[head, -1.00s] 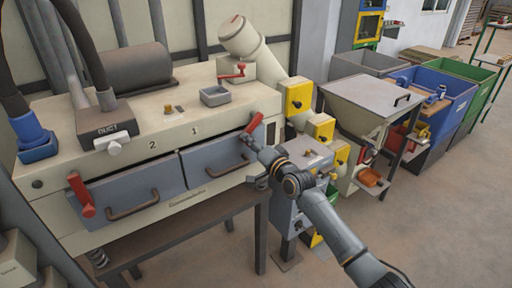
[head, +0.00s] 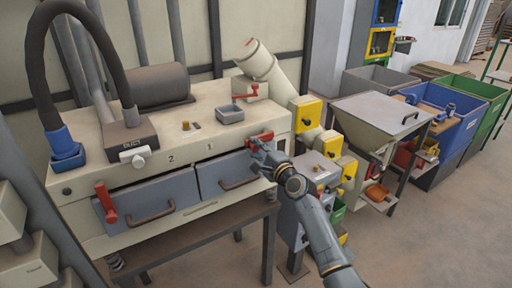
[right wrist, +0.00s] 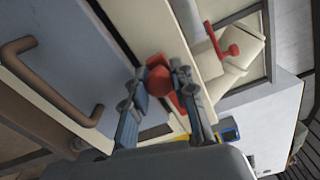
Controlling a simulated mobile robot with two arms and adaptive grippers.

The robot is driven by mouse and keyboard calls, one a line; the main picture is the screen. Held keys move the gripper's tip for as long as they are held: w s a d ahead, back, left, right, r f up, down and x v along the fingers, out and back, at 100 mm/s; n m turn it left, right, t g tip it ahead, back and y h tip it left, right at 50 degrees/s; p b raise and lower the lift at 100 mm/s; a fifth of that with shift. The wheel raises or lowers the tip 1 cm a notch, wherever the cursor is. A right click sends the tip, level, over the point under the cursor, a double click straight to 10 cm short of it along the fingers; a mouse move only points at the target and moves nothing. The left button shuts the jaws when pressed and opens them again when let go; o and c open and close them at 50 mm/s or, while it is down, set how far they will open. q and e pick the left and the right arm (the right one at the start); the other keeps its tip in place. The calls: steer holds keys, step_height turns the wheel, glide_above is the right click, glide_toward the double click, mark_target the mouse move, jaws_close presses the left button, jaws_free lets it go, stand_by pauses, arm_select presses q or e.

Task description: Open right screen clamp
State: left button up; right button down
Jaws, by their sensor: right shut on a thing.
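The right screen clamp is a red lever (head: 262,137) at the right end of the cream machine's front, above the grey drawer marked 1 (head: 215,174). My right gripper (head: 258,147) is at this lever, with its arm coming up from the lower right. In the right wrist view the red lever (right wrist: 160,78) sits between the two fingers of the gripper (right wrist: 159,88), which are shut on it. The lever lies nearly level in the head view; the fingers hide part of it. The left screen clamp (head: 106,203) is a red lever hanging at the left end. My left gripper is out of view.
The drawers have brown handles (head: 152,214). A red crank (head: 247,91) and a small grey tray (head: 230,115) are on the machine top. Yellow-faced boxes (head: 308,113) and a hopper (head: 380,115) stand to the right. Open floor lies at the front right.

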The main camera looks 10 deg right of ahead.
steer(key=shift+r+m, duration=0.2)
steer(key=shift+m, duration=0.1)
steer(key=c, duration=1.1)
jaws_free()
steer(key=shift+o, duration=0.2)
steer(key=shift+d, duration=0.1)
steer(key=shift+f, duration=0.1)
steer(key=v, duration=1.2)
